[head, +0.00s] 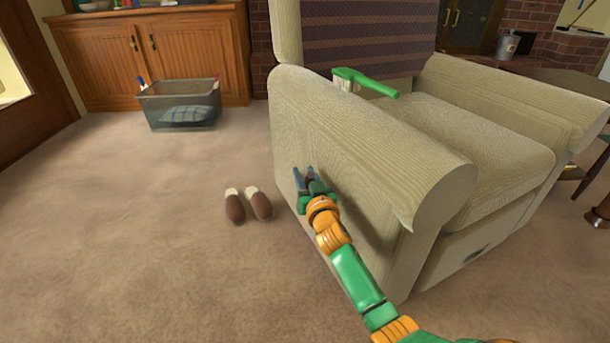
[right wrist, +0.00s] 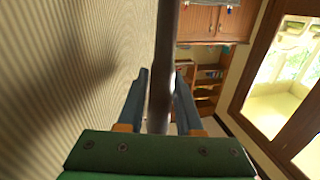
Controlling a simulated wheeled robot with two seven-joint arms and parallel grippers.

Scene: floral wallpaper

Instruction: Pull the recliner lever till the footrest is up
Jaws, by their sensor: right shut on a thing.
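The beige recliner (head: 370,150) stands upright, with its front panel, the footrest (head: 475,250), folded down flat against the front. My right gripper (head: 305,175) is at the outer side of the near armrest. In the right wrist view the lever (right wrist: 165,45) is a dark rounded bar running between the two blue fingers of my right gripper (right wrist: 162,85), beside the striped upholstery. The gripper is shut on the lever. In the head view the lever is hidden behind the fingers. My left gripper is not in view.
A pair of brown slippers (head: 236,207) lies on the carpet left of the recliner. A grey bin (head: 180,105) with a cushion stands near the wooden cabinet (head: 200,55). A green-handled brush (head: 365,82) rests by the seat.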

